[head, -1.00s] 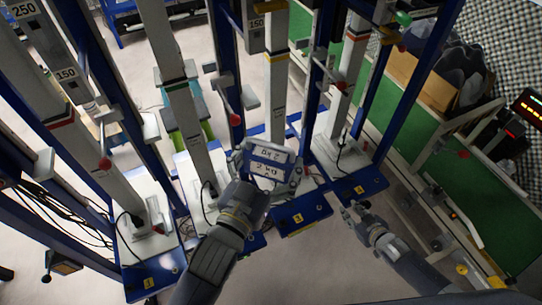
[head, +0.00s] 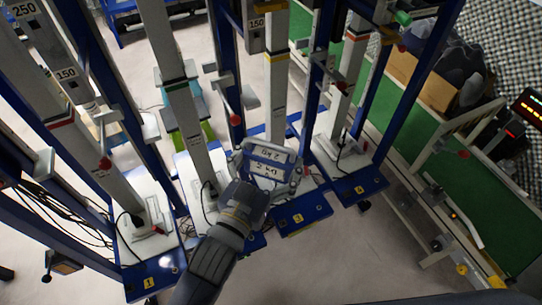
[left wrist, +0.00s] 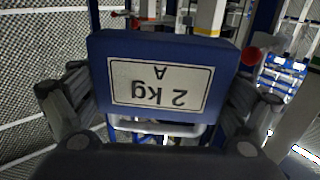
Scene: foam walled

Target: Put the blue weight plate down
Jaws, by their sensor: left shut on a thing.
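The blue weight plate (head: 268,161) has a white label. In the left wrist view the plate (left wrist: 163,84) fills the middle, its label reading "2 kg" and "A" upside down. My left gripper (head: 268,172) is shut on it, with one finger at each side, and holds it in front of the testing columns. In the left wrist view the fingers of my left gripper (left wrist: 160,112) flank the plate. What lies directly under the plate is hidden in the head view. My right gripper is out of view.
Several tall grey columns stand on white-topped blue bases, such as the numbered base (head: 298,219) under the plate's area. A green-topped bench (head: 440,185) stands at the right. A cardboard box (head: 425,85) is behind it. The front floor (head: 330,260) is clear.

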